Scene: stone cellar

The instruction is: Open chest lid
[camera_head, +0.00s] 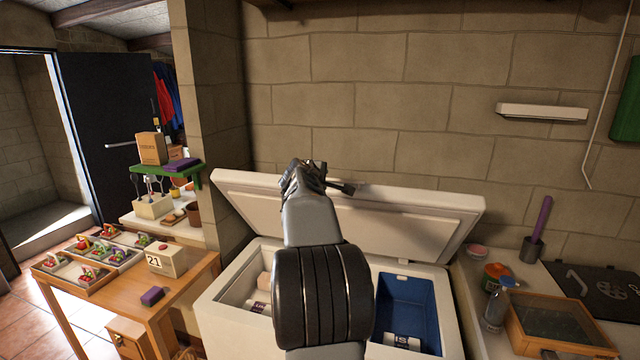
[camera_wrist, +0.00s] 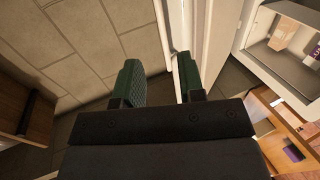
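The white chest (camera_head: 222,312) is a chest freezer against the stone wall. Its lid (camera_head: 405,222) stands raised and tilted back, with the inside of the chest open to view. My gripper (camera_head: 322,178) is at the lid's upper edge in the head view, and my arm hides the middle of the lid and chest. In the wrist view, the two green fingers of my gripper (camera_wrist: 160,82) are apart with nothing clearly between them. The lid (camera_wrist: 215,45) shows as a white strip at the right finger. I cannot tell whether they touch.
A blue bin (camera_head: 405,300) and packages lie inside the chest. A wooden table (camera_head: 190,277) with small trays stands left. A counter with a glass-topped wooden box (camera_head: 560,325) is right. A white wall shelf (camera_head: 542,112) hangs above it.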

